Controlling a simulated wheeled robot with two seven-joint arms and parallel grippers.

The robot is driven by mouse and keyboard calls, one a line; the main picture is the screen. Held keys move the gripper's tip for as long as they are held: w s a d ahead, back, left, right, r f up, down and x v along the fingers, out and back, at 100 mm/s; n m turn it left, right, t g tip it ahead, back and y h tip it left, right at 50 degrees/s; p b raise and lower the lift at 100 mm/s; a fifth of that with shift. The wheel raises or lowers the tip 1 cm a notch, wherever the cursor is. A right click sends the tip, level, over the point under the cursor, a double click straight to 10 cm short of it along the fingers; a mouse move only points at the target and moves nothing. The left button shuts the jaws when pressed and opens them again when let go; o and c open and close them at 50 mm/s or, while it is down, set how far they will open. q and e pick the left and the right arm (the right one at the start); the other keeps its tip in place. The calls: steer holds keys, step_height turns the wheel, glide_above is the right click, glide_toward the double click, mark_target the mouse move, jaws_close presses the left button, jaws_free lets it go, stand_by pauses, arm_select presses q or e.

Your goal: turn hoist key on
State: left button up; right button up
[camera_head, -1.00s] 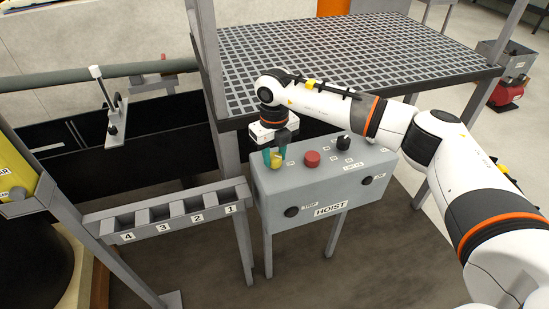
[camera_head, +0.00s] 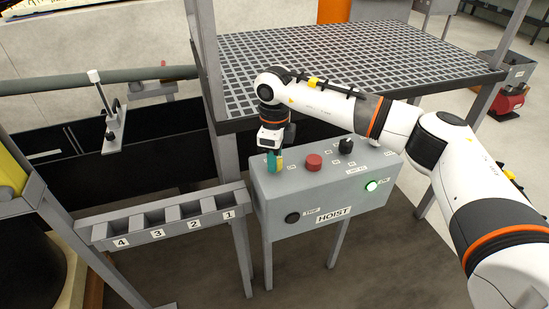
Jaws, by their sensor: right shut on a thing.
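The grey hoist box (camera_head: 320,207), labelled HOIST, stands on legs in the middle of the head view. My right gripper (camera_head: 274,165) points down at the left end of its top, with its green fingers shut on the yellow hoist key (camera_head: 279,161). The fingers hide most of the key. A green lamp (camera_head: 371,186) on the front face is lit. My left gripper is out of view.
A red button (camera_head: 314,161) and a black knob (camera_head: 346,146) stand on the box top, right of my gripper. A numbered slotted rack (camera_head: 165,226) is at the left. A grated platform (camera_head: 340,65) lies behind the box.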

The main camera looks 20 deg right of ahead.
steer(key=shift+r, duration=0.1)
stand_by(0.4)
steer(key=o, duration=1)
step_height(320, 180, up, 12)
steer(key=shift+b, duration=0.35)
